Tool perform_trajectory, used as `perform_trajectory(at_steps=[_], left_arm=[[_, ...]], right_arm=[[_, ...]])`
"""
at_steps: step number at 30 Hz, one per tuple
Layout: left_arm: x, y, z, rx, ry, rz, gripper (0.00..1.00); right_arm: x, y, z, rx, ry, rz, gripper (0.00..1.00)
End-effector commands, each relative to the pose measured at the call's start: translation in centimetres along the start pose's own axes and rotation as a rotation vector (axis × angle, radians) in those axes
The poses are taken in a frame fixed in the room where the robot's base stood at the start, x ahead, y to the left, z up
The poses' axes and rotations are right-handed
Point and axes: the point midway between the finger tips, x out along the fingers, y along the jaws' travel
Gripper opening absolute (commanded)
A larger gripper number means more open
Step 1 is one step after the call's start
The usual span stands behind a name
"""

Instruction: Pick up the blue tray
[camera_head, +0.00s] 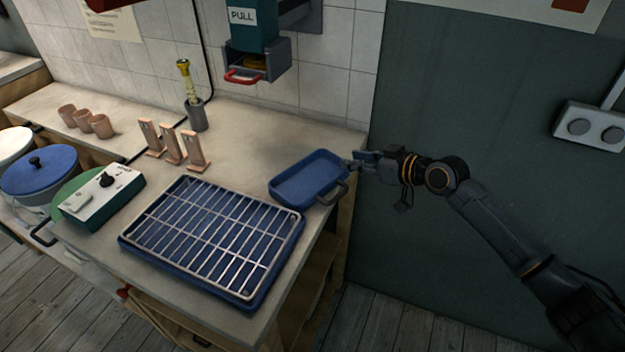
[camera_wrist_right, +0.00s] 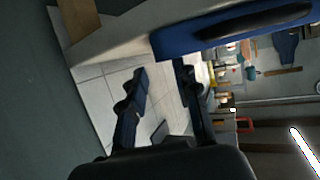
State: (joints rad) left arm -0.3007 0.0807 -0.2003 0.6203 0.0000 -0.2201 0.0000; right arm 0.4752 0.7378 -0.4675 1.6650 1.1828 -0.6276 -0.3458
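A small empty blue tray (camera_head: 305,182) with a dark handle (camera_head: 331,196) on its right side sits near the right edge of the counter. My right gripper (camera_head: 356,161) is just right of the tray's far right corner, close to the rim. In the wrist view my right gripper (camera_wrist_right: 160,80) has its two fingers spread apart with nothing between them. The tray's blue side (camera_wrist_right: 178,40) and handle (camera_wrist_right: 252,20) show at the top of that view, near one fingertip. I cannot tell if that finger touches it. My left gripper is not in view.
A larger blue tray (camera_head: 127,241) under a wire rack (camera_head: 213,237) lies left of the small tray. Several pink clay pieces (camera_head: 172,149) stand behind. A green-and-white device (camera_head: 101,199) is at left. A dark green wall (camera_head: 450,110) rises right of the counter.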

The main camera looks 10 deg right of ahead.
Motion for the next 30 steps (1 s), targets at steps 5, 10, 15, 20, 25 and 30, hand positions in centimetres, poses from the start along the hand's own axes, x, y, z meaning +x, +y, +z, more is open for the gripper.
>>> perform_trajectory(at_steps=[5, 10, 15, 20, 25, 30], left_arm=[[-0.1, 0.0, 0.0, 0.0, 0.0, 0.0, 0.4], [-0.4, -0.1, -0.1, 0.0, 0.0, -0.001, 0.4], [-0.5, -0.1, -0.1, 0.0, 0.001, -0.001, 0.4], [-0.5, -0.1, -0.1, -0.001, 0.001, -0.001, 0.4], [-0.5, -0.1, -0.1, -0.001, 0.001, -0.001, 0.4], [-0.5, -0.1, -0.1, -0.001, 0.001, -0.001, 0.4]], right_arm=[[1.2, 0.0, -0.1, 0.001, 0.001, 0.0, 0.31], [3.9, 0.0, -0.2, 0.002, 0.002, 0.0, 0.31], [5.8, 0.0, -0.1, 0.0, 0.001, 0.001, 0.31], [6.1, 0.0, 0.0, -0.001, 0.0, 0.001, 0.31], [6.1, 0.0, 0.0, -0.001, 0.0, 0.001, 0.23], [6.1, 0.0, 0.0, -0.001, 0.0, 0.001, 0.0]])
